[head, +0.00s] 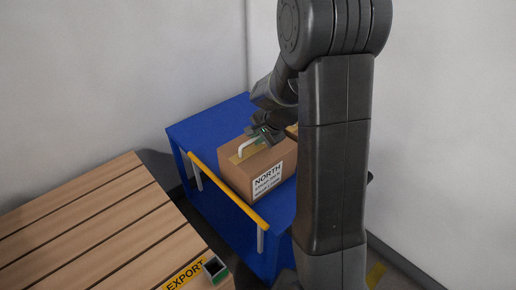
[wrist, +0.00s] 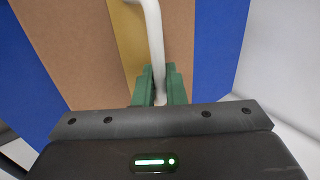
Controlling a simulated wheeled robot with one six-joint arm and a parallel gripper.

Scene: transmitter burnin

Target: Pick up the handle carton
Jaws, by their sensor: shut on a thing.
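The handle carton (head: 239,181) is a brown box with yellow tape and a white label reading NORTH. It stands on a blue cart (head: 191,126). A white handle (head: 252,147) rises from its top; in the wrist view the handle (wrist: 153,30) runs down between the green fingers. My gripper (head: 262,137) is over the carton's top, and its green fingertips (wrist: 159,82) are shut on the handle. The carton's top (wrist: 75,45) fills much of the wrist view. My arm hides the carton's right part in the head view.
The cart has a yellow rail (head: 229,190) along its front left side. A slatted wooden pallet (head: 95,225) with a yellow EXPORT label (head: 186,275) is at the lower left. Grey walls (head: 120,60) stand behind the cart. The cart's top left of the carton is bare.

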